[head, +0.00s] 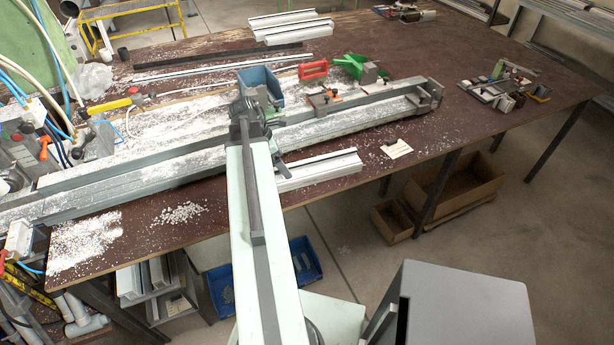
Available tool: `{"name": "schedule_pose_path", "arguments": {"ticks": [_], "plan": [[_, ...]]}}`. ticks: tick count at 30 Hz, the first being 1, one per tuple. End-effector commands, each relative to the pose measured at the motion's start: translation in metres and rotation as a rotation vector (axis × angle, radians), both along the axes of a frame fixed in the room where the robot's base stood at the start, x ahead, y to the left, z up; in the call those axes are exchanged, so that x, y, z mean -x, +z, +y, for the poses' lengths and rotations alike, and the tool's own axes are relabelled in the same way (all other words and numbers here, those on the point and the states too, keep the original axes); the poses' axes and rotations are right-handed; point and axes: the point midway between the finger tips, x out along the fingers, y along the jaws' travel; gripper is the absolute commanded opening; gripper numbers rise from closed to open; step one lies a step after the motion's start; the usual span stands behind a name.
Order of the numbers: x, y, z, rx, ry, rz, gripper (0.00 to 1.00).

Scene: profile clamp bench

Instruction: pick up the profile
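A short white profile (322,170) lies near the front edge of the brown bench, just right of my arm. Its left end is partly hidden behind my arm. Two similar white profiles (291,27) lie side by side at the back of the bench. My arm reaches forward over the bench edge. My gripper (262,125) is at its far end, above the long clamp rail and left of the near profile. Its fingers are small and mostly hidden by my own wrist, so I cannot see whether they are apart or hold anything.
A long grey clamp rail (110,172) crosses the bench, with white shavings around it. A blue bin (260,84), a red-handled tool (313,69) and a green scoop (350,65) stand behind it. Hoses crowd the left.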

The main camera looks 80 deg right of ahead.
Motion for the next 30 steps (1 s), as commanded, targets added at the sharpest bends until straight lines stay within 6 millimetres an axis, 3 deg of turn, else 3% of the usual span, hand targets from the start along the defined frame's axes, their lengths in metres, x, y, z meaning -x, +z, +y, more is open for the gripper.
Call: {"name": "schedule_pose_path", "arguments": {"ticks": [5,13,20,23,30], "plan": [[0.003,-0.009,-0.002,0.000,-0.001,0.000,0.89],[0.020,-0.049,-0.011,0.001,-0.002,0.000,0.89],[0.022,-0.046,-0.012,0.000,-0.001,0.000,0.89],[0.022,-0.046,-0.012,0.000,-0.002,-0.001,0.67],[0.022,-0.046,-0.012,0.000,-0.002,-0.001,0.00]]}}
